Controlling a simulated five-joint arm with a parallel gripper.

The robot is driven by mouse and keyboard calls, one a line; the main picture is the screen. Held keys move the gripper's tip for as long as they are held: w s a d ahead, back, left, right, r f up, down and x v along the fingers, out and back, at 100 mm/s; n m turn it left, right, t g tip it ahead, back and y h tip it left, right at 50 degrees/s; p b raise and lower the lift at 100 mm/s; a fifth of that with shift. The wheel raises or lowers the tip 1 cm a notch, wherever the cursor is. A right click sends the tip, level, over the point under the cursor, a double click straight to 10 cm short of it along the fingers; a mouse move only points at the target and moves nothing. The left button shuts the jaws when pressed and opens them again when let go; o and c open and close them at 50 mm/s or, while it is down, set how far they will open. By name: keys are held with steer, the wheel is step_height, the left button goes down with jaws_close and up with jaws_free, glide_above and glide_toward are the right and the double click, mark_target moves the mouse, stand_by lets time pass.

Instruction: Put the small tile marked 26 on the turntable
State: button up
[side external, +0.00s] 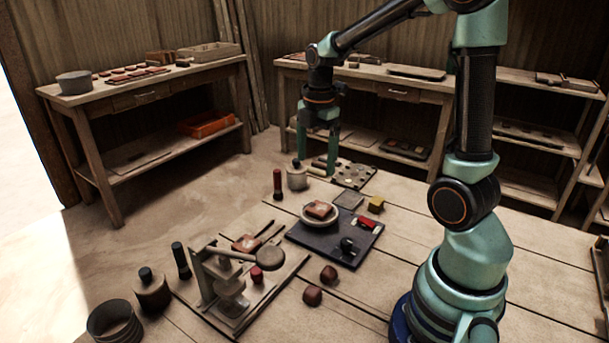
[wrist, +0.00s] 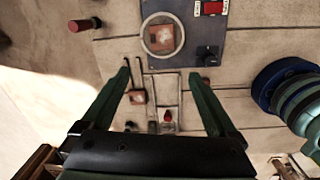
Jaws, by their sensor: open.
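The turntable (side external: 304,218) is a pale round disc on a dark base plate (side external: 323,247) with a red switch and a black knob. A reddish-brown tile (side external: 319,209) lies on it; in the wrist view this tile (wrist: 161,40) has a pale mark I cannot read. A second reddish tile (side external: 246,242) lies beside the press, also in the wrist view (wrist: 137,97). I cannot read a 26 on either. My gripper (side external: 316,160) is open and empty, raised behind the turntable. In the wrist view its fingers (wrist: 160,73) point toward the turntable's near side.
The metal press (side external: 222,280) stands front left on its board, with a red-knobbed piece. Two brown lumps (side external: 320,284) lie right of it. A lidded pot (side external: 297,177), red-handled stamp (side external: 277,183), yellow block (side external: 376,205) and palette (side external: 352,175) stand behind.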

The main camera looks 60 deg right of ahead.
steer(key=s+a+r+m+t, duration=0.2)
steer(key=s+a+r+m, duration=0.1)
steer(key=a+m, duration=0.3)
steer(key=s+a+r+m+t, duration=0.3)
steer(key=a+m, duration=0.4)
steer(key=m, duration=0.3)
steer(key=shift+s+a+r, duration=0.15)
steer(key=shift+a+r, duration=0.1)
steer(key=shift+a, duration=0.05)
